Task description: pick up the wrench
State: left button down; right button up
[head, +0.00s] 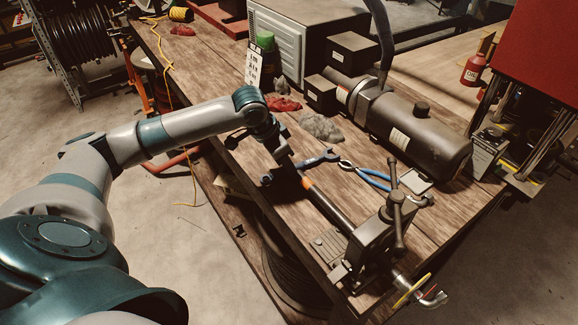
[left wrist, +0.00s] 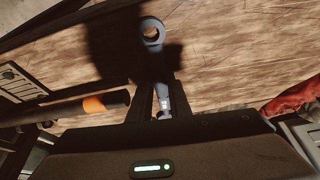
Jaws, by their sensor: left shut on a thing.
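The wrench (head: 318,159) is blue-grey and shows near the left edge of the workbench in the head view. In the left wrist view, the ring end of the wrench (left wrist: 152,30) points away from me, and its shaft runs back between the fingers. My left gripper (head: 287,169) is shut on the wrench's shaft; the left wrist view also shows the gripper (left wrist: 158,100) with a finger on each side of it. Part of the shaft is hidden by the gripper. I cannot tell whether the wrench touches the bench. My right gripper is not in view.
A vise-like clamp (head: 375,240) holds a dark hose with an orange band (head: 307,183) close to the gripper. Blue-handled pliers (head: 372,180) lie right of the wrench. Grey and red rags (head: 320,127) and a dark motor cylinder (head: 420,125) sit farther back.

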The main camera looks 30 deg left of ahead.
pick_arm(q)
jog(key=shift+w+r, duration=0.1)
jog(key=shift+r, duration=0.4)
notch_tip(320, 180, up, 2)
jog(key=shift+r+b, duration=0.25)
jog(key=shift+b, duration=0.45)
jog(key=d+r+b, duration=0.2)
jog(key=d+r, duration=0.5)
jog(key=d, duration=0.4)
jog(key=shift+s+d+r, duration=0.25)
jog(key=shift+s+d, duration=0.1)
jog(key=shift+s, duration=0.05)
jog(key=c, duration=2.3)
grip_release()
grip_shut()
jog(key=shift+f, duration=0.1)
